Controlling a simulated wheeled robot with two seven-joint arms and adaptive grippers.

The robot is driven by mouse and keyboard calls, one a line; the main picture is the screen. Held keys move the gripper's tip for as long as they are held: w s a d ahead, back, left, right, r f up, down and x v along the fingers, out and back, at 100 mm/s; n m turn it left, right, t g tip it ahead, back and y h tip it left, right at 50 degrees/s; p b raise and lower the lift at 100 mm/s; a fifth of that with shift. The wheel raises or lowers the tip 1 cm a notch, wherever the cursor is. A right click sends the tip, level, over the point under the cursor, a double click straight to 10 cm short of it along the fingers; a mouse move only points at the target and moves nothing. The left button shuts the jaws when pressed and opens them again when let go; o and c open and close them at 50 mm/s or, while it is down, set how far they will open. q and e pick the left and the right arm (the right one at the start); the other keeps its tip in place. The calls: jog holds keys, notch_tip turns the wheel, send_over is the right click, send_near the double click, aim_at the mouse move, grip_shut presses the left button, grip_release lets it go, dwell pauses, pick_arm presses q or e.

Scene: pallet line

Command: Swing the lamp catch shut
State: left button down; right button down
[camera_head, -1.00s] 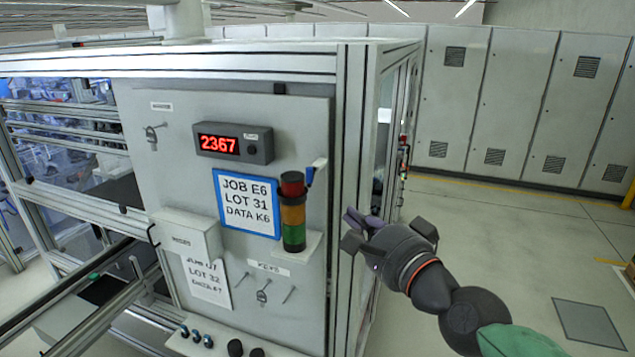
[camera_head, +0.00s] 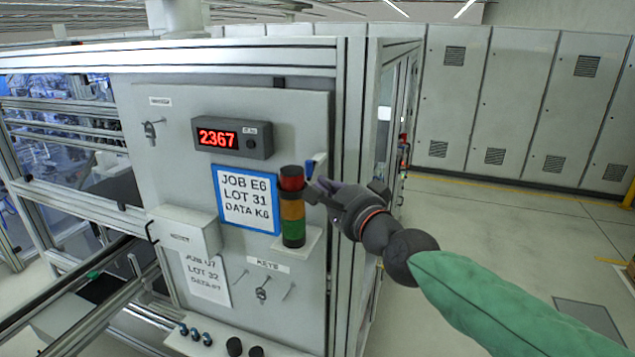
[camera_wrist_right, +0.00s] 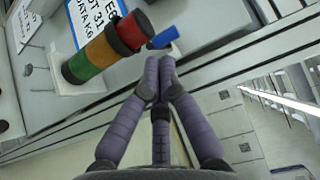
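The signal lamp (camera_head: 292,222), a red, amber and green stack, stands upright on a small shelf on the grey panel. It also shows in the right wrist view (camera_wrist_right: 92,60). A small blue-ended catch (camera_head: 309,168) sits beside its red top; the blue part is clear in the right wrist view (camera_wrist_right: 163,38). My right gripper (camera_head: 321,185) is at the lamp's right side, just below the catch. Its purple fingers (camera_wrist_right: 160,64) have their tips together, with nothing seen between them. The tips look close to the blue part; contact cannot be told. My left gripper is out of view.
A red display (camera_head: 232,138) and a blue-framed job sign (camera_head: 246,199) are left of the lamp. Keys (camera_head: 262,288) hang below. A metal frame post (camera_head: 349,130) stands right of the panel. Open floor lies further right, before grey cabinets (camera_head: 510,110).

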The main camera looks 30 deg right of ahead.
aim_at(311, 173)
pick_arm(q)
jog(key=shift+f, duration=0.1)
pick_arm(e)
jog(key=shift+w+d, duration=0.1)
jog(key=shift+w, duration=1.75)
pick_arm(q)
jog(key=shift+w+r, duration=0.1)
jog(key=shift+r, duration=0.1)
